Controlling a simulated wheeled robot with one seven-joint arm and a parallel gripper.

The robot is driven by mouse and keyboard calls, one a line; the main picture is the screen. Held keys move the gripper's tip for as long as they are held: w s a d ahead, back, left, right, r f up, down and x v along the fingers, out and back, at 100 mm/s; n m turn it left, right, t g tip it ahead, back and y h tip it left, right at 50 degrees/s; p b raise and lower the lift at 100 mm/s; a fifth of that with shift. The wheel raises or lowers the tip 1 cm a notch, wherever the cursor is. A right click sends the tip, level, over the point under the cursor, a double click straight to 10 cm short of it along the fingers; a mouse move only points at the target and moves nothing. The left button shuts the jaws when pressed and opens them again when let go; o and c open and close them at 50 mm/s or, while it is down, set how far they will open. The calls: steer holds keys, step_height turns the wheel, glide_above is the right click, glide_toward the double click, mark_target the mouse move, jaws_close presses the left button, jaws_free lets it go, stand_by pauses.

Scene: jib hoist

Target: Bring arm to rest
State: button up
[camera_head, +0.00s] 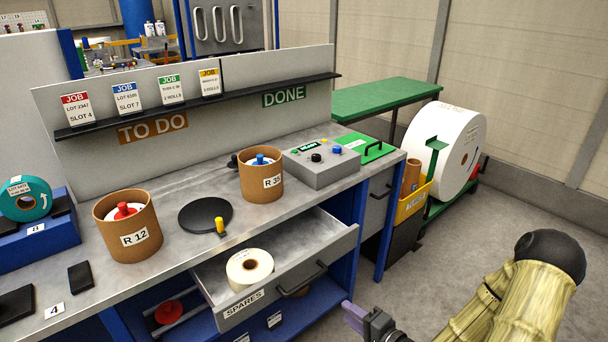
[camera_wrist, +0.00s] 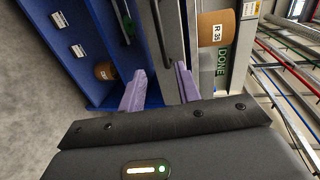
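My arm (camera_head: 522,292) reaches in from the lower right of the head view, in front of the workbench. My gripper (camera_head: 352,316) shows at the bottom of that view, near the bench front and close to the drawer's right end. In the wrist view my gripper (camera_wrist: 159,70) has its two purple fingers spread apart. Nothing sits between them. The open spares drawer (camera_head: 284,288) holds a white roll (camera_head: 249,268). I cannot tell how far the fingers are from the drawer.
The bench top (camera_head: 180,178) carries an R 12 tub (camera_head: 128,243), an R 35 tub (camera_head: 262,188) and a grey control box (camera_head: 320,165). A large white roll (camera_head: 436,140) stands on a green cart at the right. The floor (camera_head: 585,235) beyond my arm is clear.

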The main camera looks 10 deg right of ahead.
steer(key=s+r+n+g+h+p, duration=0.4)
steer(key=s+r+n+g+p, duration=0.1)
steer(key=r, duration=0.6)
steer(key=s+a+r+n+g+h+p, duration=0.1)
steer(key=s+r+n+g+h+p, duration=0.3)
steer(key=r, duration=0.8)
steer(key=s+n+g+p, duration=0.1)
steer(key=n+p, duration=0.1)
steer(key=shift+s+a+h+p, duration=0.2)
steer(key=shift+a+h+p, duration=0.1)
steer(key=shift+h, duration=0.1)
